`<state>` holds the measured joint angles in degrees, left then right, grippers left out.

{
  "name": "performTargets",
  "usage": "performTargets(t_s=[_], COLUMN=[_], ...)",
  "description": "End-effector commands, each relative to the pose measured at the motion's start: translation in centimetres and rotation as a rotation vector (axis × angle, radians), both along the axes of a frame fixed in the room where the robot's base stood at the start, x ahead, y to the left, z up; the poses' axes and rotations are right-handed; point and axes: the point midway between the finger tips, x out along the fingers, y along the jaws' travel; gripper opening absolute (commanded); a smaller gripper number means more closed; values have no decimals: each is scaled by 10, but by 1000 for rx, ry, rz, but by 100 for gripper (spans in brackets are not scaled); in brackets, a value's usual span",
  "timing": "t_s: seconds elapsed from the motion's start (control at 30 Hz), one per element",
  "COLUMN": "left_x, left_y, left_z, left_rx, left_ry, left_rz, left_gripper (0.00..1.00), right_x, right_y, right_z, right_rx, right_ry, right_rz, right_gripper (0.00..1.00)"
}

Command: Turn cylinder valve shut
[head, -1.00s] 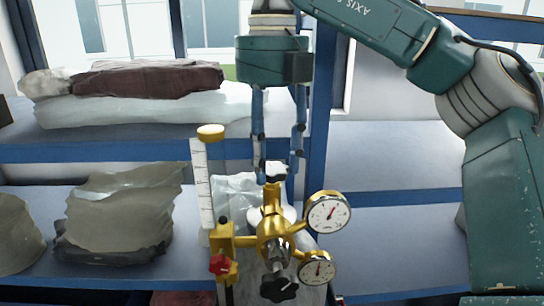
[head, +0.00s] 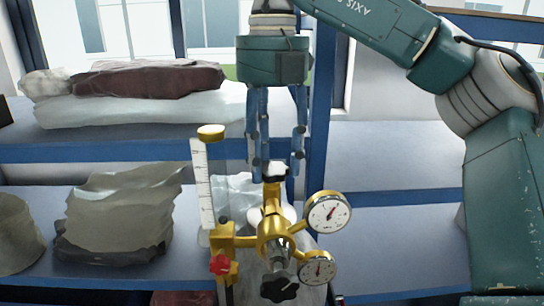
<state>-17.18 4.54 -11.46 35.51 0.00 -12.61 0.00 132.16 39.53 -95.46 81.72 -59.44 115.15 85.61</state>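The cylinder valve (head: 272,195) is brass and stands upright on top of a pale gas cylinder, with a small dark-and-white knob (head: 274,170) on top. A brass regulator (head: 275,235) with two round gauges (head: 327,213) is fixed at the valve's front. My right gripper (head: 276,175) points straight down from above, its blue-grey fingertips on either side of the top knob. The fingers stand apart at about the knob's width; whether they touch it cannot be told. My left gripper is not in view.
A flowmeter tube (head: 203,185) with a yellow cap and red knob (head: 220,264) stands close left of the valve. A black knob (head: 279,289) sits below the regulator. Blue-edged shelves (head: 120,150) hold wrapped bags behind. The shelf space at right is clear.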

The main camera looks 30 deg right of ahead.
Motion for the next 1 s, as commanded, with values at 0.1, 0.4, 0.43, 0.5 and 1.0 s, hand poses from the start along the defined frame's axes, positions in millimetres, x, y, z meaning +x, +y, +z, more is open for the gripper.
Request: performTargets(t_s=[0.1,0.4,0.43,0.5,1.0], left_x=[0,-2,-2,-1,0], left_y=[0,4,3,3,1], left_z=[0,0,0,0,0], left_rx=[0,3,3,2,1], left_ry=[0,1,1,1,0], left_rz=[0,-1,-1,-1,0], left_gripper=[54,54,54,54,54], right_x=[0,0,0,0,0], right_y=[0,0,0,1,0], right_z=[0,2,4,10,84], right_rx=[1,0,0,-1,-4], right_ry=[-1,0,0,0,0], right_rz=[0,1,1,3,-3], right_gripper=[62,62,62,62,62])
